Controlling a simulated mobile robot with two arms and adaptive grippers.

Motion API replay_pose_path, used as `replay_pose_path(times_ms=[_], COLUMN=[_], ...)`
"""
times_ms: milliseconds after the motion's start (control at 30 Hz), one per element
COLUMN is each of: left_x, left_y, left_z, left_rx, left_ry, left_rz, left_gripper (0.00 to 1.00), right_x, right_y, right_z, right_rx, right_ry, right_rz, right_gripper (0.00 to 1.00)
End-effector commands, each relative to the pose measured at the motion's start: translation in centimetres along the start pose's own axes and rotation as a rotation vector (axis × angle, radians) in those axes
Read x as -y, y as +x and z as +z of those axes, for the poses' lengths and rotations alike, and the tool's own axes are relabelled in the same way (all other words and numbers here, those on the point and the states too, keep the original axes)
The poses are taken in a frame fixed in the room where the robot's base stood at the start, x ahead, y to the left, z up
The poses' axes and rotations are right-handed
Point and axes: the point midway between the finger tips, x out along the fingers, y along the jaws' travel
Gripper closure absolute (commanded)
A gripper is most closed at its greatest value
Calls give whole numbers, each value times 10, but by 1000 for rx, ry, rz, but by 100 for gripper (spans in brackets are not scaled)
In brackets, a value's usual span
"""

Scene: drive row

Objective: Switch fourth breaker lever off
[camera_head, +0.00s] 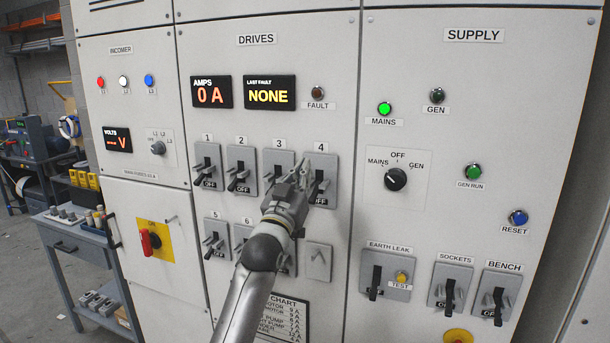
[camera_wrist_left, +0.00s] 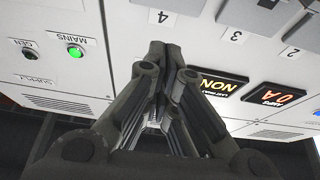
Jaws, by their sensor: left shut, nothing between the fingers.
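The fourth breaker (camera_head: 320,168), labelled 4, is at the right end of the upper breaker row on the DRIVES panel. Its dark lever (camera_head: 315,194) points down, with an OFF mark beside it; my gripper partly covers its left side. My left gripper (camera_head: 303,168) is shut and empty, in front of the gap between breakers 3 and 4. I cannot tell whether it touches the lever. In the left wrist view, which is upside down, the shut fingers (camera_wrist_left: 167,60) point at the panel below the 4 label, and a breaker plate (camera_wrist_left: 180,5) is cut by the top edge.
Breakers 1 (camera_head: 207,163) and 2 (camera_head: 241,168) have levers down at OFF. A lower row of breakers (camera_head: 215,240) is partly behind my arm. The AMPS display (camera_head: 211,92) reads 0 A. A rotary switch (camera_head: 395,179) sits right. A workbench (camera_head: 75,235) stands left.

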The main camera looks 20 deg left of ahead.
Motion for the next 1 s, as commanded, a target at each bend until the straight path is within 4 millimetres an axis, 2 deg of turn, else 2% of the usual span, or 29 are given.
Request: replay_pose_path(times_ms=[33, 200, 400, 600, 1000], left_x=[0, 0, 0, 0, 0], left_y=[-17, -49, -78, -88, -88], left_z=[19, 31, 40, 42, 41], left_rx=[10, 10, 8, 8, 8], left_ry=[0, 0, 1, 1, 0], left_rz=[0, -1, 0, 0, 0], left_gripper=[100, 100, 100, 100, 100], right_x=[0, 1, -1, -1, 2], right_y=[15, 30, 42, 45, 44], right_z=[4, 9, 0, -2, 5], right_rx=[4, 9, -4, -8, 2], right_ry=[0, 0, 0, 0, 1], right_rz=[0, 0, 2, 2, -1], right_gripper=[60, 60, 60, 60, 60])
